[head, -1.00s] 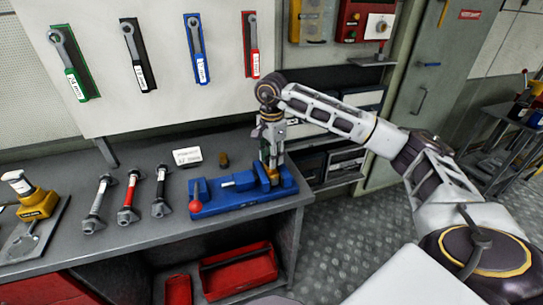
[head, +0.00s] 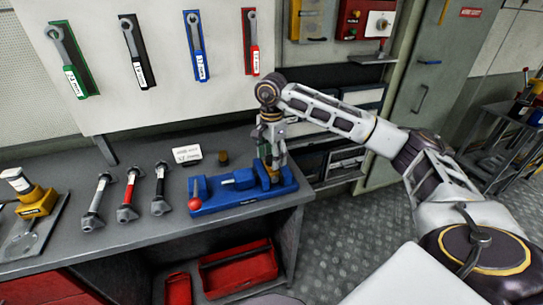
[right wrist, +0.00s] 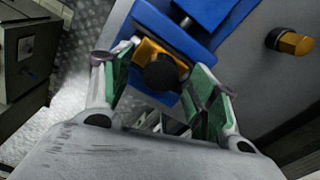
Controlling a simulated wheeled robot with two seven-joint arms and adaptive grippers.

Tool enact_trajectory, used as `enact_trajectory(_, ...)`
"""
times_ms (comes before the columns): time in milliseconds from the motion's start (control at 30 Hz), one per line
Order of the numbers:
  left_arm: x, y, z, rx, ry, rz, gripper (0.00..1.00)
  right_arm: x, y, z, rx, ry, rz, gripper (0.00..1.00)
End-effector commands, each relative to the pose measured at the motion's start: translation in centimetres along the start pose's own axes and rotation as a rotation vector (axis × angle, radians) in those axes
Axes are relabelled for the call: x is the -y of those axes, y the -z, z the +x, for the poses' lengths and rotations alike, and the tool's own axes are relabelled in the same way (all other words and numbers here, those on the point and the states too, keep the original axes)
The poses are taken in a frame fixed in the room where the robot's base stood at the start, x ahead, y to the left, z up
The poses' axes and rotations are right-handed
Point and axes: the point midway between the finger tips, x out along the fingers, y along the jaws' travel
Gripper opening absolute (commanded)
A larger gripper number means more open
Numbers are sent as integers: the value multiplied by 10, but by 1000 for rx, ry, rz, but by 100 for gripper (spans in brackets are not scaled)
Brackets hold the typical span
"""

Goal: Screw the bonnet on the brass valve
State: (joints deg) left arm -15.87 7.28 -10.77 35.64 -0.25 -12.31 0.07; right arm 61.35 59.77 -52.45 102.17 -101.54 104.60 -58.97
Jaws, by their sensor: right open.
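A blue vise (head: 222,199) sits near the right end of the bench. The brass valve (right wrist: 149,50) is held at its right end, between blue vise parts. A dark round shape (right wrist: 162,72) covers the valve's middle in the right wrist view; I cannot tell whether it is an opening or a dark top. My right gripper (head: 272,161) is open over the valve, with its green-padded fingers (right wrist: 160,88) on either side and apart from it. A small brass piece with a dark end (right wrist: 290,40), possibly the bonnet, stands behind the vise (head: 222,158). My left gripper is out of view.
Several shafts and wrenches surround the work: a red-sleeved bar (head: 128,195) lies left of the vise. A white card (head: 187,155) stands behind it. A yellow device (head: 36,203) is at the far left. The bench's right edge is close to the vise.

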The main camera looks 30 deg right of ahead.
Motion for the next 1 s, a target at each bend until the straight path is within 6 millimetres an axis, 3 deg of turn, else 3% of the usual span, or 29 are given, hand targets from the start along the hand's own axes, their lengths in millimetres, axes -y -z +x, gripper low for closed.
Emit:
enact_trajectory(167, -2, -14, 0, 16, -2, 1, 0, 0, 0, 0, 0, 0, 0, 59)
enact_trajectory(467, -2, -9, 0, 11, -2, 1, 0, 1, 0, -11, 0, 2, 0, 59)
enact_trajectory(1000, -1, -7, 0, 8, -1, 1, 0, 1, 0, -85, 1, 3, -1, 59)
